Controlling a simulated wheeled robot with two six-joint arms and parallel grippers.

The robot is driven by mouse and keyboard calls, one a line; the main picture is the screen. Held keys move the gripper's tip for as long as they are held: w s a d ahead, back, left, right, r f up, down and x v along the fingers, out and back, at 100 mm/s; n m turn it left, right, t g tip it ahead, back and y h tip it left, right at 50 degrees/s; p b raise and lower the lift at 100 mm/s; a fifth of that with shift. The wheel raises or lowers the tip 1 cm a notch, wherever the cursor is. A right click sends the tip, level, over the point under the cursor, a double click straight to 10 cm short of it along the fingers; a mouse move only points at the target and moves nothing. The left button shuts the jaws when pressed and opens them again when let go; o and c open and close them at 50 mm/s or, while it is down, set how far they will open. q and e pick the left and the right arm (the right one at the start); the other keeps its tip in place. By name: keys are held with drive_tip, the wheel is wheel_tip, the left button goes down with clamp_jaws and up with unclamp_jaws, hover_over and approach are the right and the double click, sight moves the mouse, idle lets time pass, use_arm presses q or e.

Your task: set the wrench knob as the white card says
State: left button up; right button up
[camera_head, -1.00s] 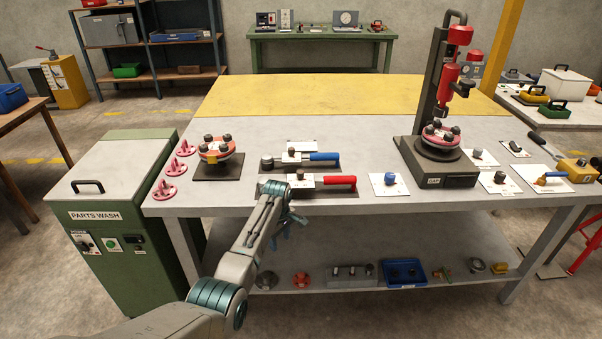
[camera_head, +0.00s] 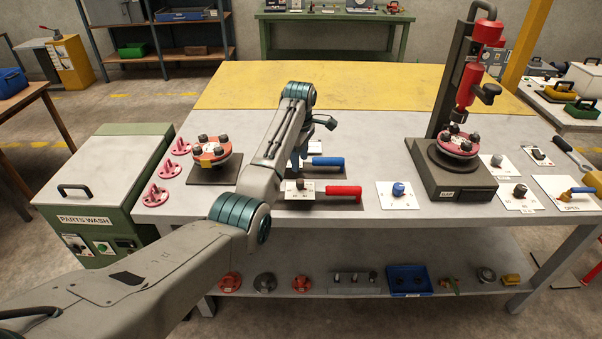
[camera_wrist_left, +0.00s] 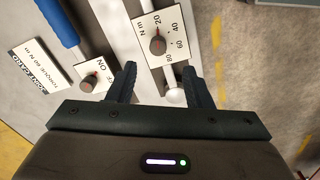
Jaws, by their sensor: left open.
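The white card (camera_wrist_left: 35,78) lies flat at the left of the left wrist view and reads "JOINT CARD, TORQUE 60 N m". A dark round knob (camera_wrist_left: 158,45) sits on a white dial plate marked N m, 20, 40, 60 and 80. A small reddish mark shows on the knob, apparently toward 20; its exact setting is hard to tell. This dial is on the red-handled wrench (camera_head: 343,191). My left gripper (camera_wrist_left: 160,78) is open above the wrench, its fingertips either side of the dial's lower edge, nothing between them held. My right gripper is out of view.
A blue-handled wrench (camera_head: 326,161) lies behind, with its own knob (camera_wrist_left: 90,82) marked ON beside my left finger. A blue knob plate (camera_head: 398,190) and a clamp stand (camera_head: 452,180) are to the right. A flanged part (camera_head: 210,150) stands left.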

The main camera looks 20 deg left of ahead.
sight(300, 181)
use_arm(q)
wheel_tip(300, 181, down, 5)
drive_tip(key=shift+w+f+p, duration=0.1)
drive_tip(key=shift+f+p, duration=0.1)
drive_tip(key=shift+p, duration=0.4)
wheel_tip(300, 181, down, 3)
drive_tip(key=shift+r, duration=0.15)
drive_tip(key=shift+c, duration=0.5)
drive_tip(key=c, duration=0.9)
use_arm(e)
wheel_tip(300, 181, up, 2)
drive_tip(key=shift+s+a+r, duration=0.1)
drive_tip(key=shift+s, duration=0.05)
